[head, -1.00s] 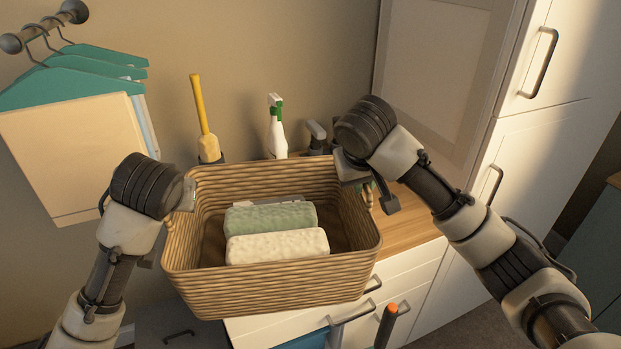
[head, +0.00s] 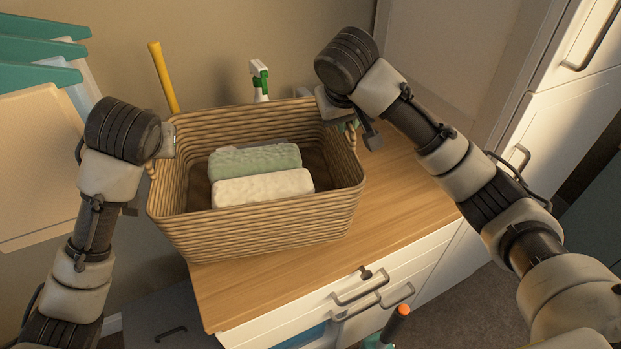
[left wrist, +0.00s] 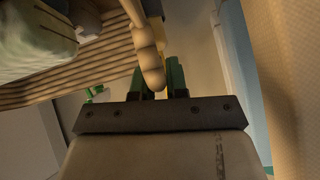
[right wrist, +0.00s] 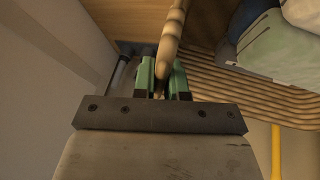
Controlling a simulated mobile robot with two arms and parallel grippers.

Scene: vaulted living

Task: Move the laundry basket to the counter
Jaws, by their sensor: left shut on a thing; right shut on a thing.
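The woven laundry basket (head: 265,228) is over the wooden counter (head: 400,205), with its left end past the counter's left edge. I cannot tell whether its base touches the top. A green folded towel (head: 255,161) and a cream one (head: 262,188) lie inside. My left gripper (head: 168,145) is shut on the basket's left handle, which shows between the fingers in the left wrist view (left wrist: 150,60). My right gripper (head: 345,118) is shut on the right handle, seen in the right wrist view (right wrist: 170,45). The basket looks roughly level.
A yellow-handled brush (head: 163,78) and a white and green spray bottle (head: 260,82) stand behind the basket. A tall white cabinet (head: 520,110) stands at the right. The counter's front right part is bare.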

